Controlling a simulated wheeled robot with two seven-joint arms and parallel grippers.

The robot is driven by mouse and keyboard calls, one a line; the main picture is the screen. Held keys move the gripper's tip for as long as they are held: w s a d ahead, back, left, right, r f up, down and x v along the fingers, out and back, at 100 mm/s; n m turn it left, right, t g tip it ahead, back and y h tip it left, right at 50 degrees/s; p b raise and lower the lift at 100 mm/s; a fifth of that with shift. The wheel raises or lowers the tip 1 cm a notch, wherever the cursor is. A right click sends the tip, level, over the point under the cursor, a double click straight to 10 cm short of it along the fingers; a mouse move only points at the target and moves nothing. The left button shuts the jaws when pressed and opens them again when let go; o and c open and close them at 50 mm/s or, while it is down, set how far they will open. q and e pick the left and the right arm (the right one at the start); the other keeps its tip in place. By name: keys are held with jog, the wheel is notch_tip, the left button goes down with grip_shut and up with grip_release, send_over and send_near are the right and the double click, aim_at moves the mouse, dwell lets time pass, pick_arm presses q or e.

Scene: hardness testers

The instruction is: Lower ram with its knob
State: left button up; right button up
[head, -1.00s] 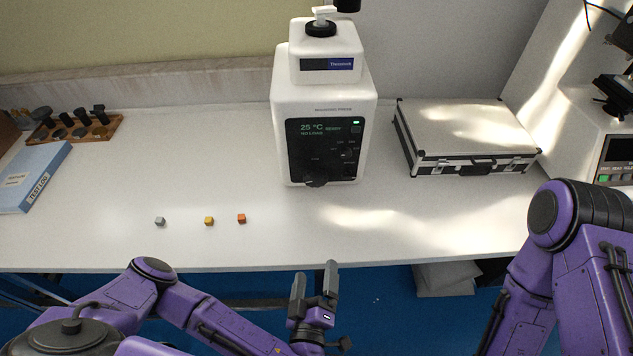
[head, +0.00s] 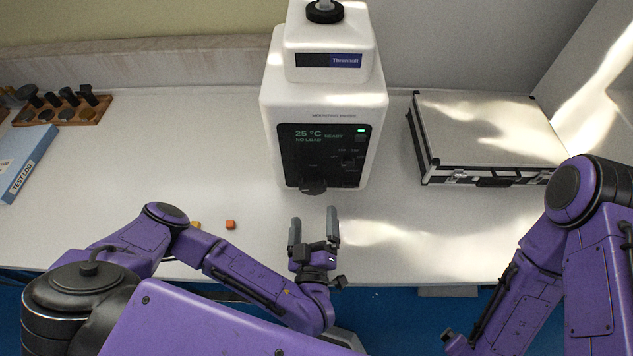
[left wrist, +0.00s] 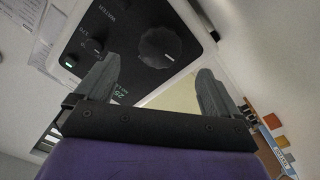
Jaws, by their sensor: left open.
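The white mounting press (head: 280,95) stands at the back middle of the table, with a black front panel (head: 335,150). The panel reads 25 °C, READY and NO LOAD. A large dark round knob (head: 313,185) sits at the panel's lower edge. It also shows in the left wrist view (left wrist: 160,47), with smaller knobs beside it. My left gripper (head: 314,220) is open and empty in front of the press, its fingers toward the knob and apart from it. In the left wrist view the knob lies beyond and between the open fingertips (left wrist: 158,72). My right gripper is out of view.
A silver case (head: 490,130) lies right of the press.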

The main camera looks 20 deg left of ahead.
aim_at(313, 190)
pick_arm(q)
jog(key=b+x, duration=0.1)
jog(key=x, duration=0.6)
jog(key=shift+a, duration=0.1)
jog(key=shift+w+f+b, duration=0.1)
jog(key=shift+w+b, duration=0.2)
jog(key=shift+w, duration=0.1)
jog(key=shift+w+a, duration=0.3)
jog(key=shift+w, duration=0.35)
jog(key=c, duration=1)
